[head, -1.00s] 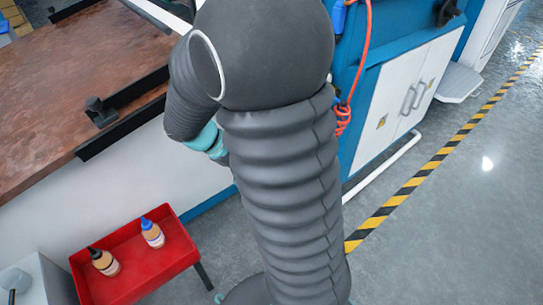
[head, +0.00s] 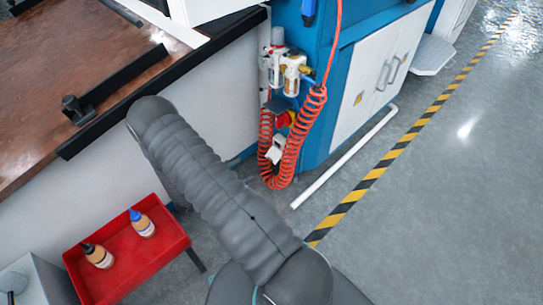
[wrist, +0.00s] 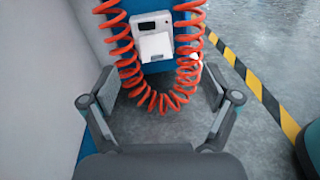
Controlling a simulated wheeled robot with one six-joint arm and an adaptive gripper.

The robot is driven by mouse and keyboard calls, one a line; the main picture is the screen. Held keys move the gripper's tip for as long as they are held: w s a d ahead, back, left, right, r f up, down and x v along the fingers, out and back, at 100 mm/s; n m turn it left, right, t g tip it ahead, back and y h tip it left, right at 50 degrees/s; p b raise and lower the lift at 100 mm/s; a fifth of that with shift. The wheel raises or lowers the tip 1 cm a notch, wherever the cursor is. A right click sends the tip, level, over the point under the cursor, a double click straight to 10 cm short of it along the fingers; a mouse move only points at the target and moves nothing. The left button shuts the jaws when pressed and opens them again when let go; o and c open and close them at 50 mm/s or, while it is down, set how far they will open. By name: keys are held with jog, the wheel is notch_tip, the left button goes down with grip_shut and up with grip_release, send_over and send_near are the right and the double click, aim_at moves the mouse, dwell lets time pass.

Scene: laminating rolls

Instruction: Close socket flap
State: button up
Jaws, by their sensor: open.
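In the wrist view a white socket box (wrist: 152,24) with a dark slot is mounted on a blue panel. Its white flap (wrist: 156,47) stands out below the slot and looks open. My gripper (wrist: 160,92) is open and empty, its fingers spread wide on either side below the flap, apart from it. In the head view a small white part (head: 275,150) on the blue cabinet's side seems to be the same socket; its details are too small to tell. My gripper is not visible in the head view.
A red coiled hose (wrist: 158,103) loops around the socket and hangs below it; it also shows in the head view (head: 290,160). A pale wall (wrist: 40,80) stands close on the left. Open floor with a striped line (wrist: 262,92) lies right. A red tray (head: 150,255) holds two bottles.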

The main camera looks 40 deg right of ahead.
jog(key=n+t, duration=0.2)
send_near(273, 156)
jog(key=shift+h, duration=0.3)
jog(key=d, duration=0.9)
jog(key=shift+w+f, duration=0.25)
jog(key=shift+w, duration=0.1)
